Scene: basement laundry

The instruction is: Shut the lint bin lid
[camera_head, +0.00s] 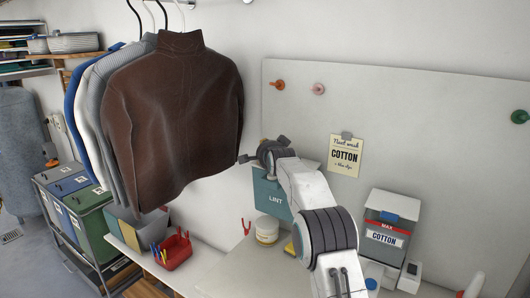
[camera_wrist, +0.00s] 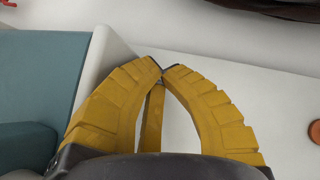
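The lint bin (camera_head: 271,199) is a teal box with the word LINT on its front, standing against the wall panel, partly hidden behind my arm. Its lid cannot be made out clearly in the head view, so I cannot tell how far open it is. My gripper (camera_head: 243,158) is at the bin's upper left, in front of the wall. In the wrist view, my gripper's yellow fingers (camera_wrist: 161,70) meet at the tips with nothing seen held between them. A teal surface with a pale edge (camera_wrist: 40,85) lies close on their left.
A brown sweater (camera_head: 175,110) hangs left of my gripper. A white tub (camera_head: 267,231) stands below the bin, and a cotton dispenser (camera_head: 388,225) to the right. A red basket of pegs (camera_head: 173,251) sits at the lower left. Pegs and a note (camera_head: 345,156) are on the panel.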

